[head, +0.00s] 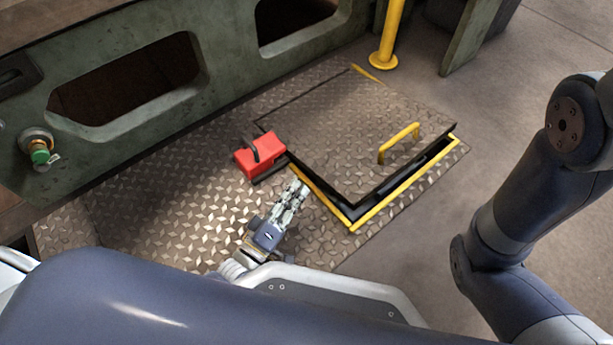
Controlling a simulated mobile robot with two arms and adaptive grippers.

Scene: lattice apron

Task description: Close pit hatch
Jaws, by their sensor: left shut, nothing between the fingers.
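The pit hatch lid (345,125) is a brown tread-plate panel with a yellow handle (399,143) near its right side. It lies nearly flat, but its near and right edges stand a little above the yellow-edged frame (408,184), with a dark gap between. My left gripper (299,188) is shut and empty, low over the tread plate just outside the frame's left corner. I cannot tell if it touches the frame. My right arm shows at the right, but its gripper is out of view.
A red box (261,155) with a dark handle sits against the lid's left edge. A green metal wall (225,75) with openings and a green-capped fitting (40,153) runs behind. A yellow post (388,35) stands at the back. Floor to the right is clear.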

